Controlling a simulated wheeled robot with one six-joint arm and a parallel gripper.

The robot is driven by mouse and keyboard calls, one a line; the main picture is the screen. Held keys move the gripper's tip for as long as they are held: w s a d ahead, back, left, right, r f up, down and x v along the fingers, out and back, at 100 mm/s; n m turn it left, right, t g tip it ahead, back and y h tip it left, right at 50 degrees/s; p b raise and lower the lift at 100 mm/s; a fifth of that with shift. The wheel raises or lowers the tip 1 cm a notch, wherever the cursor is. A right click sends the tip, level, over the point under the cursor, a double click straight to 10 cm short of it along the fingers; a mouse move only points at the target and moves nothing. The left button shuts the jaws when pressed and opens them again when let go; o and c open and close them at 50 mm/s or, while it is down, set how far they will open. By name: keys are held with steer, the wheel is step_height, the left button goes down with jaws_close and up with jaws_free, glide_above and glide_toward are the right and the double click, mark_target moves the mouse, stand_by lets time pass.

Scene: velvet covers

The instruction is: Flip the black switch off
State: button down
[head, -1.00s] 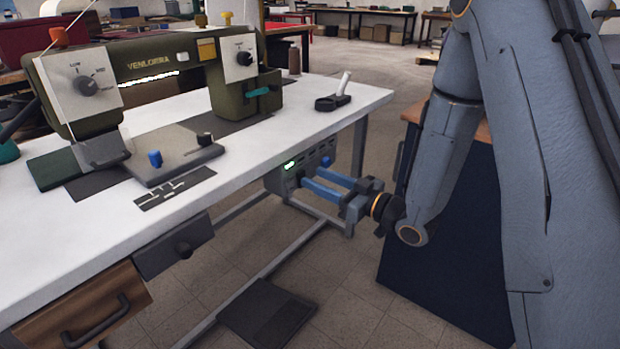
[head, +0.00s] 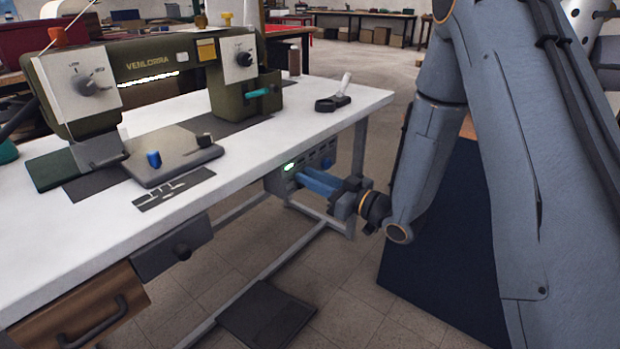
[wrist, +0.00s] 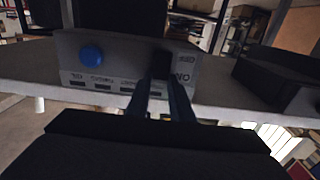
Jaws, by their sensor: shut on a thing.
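A grey control box (head: 275,183) is mounted under the right part of the sewing table, with a lit green light (head: 289,167) at its left end. My gripper (head: 304,178) reaches the front of this box from the right. In the wrist view the box (wrist: 120,62) fills the upper middle. The black switch (wrist: 163,58) is a dark shape on its right half, next to a printed ON label. My gripper's blue fingers (wrist: 164,88) are shut on the switch. The fingertips and part of the switch are dark, so its exact tilt cannot be told.
A blue button (wrist: 91,56) sits on the same box, left of the switch in the wrist view. The white tabletop (head: 250,150) is just above my gripper. A table leg (head: 360,155) stands close by, and a dark pedal (head: 267,315) lies on the floor.

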steer(key=shift+d+f+t+y+b, duration=0.15)
steer(key=shift+f+t+y+b, duration=0.25)
steer(key=shift+t+y+b, duration=0.65)
steer(key=shift+s+g, duration=0.1)
steer(key=shift+g, duration=0.25)
steer(key=c, duration=1.6)
jaws_free()
steer(key=shift+o, duration=0.2)
steer(key=v, duration=0.7)
steer(key=shift+s+d, duration=0.25)
steer(key=shift+d, duration=0.05)
steer(key=shift+h, duration=0.25)
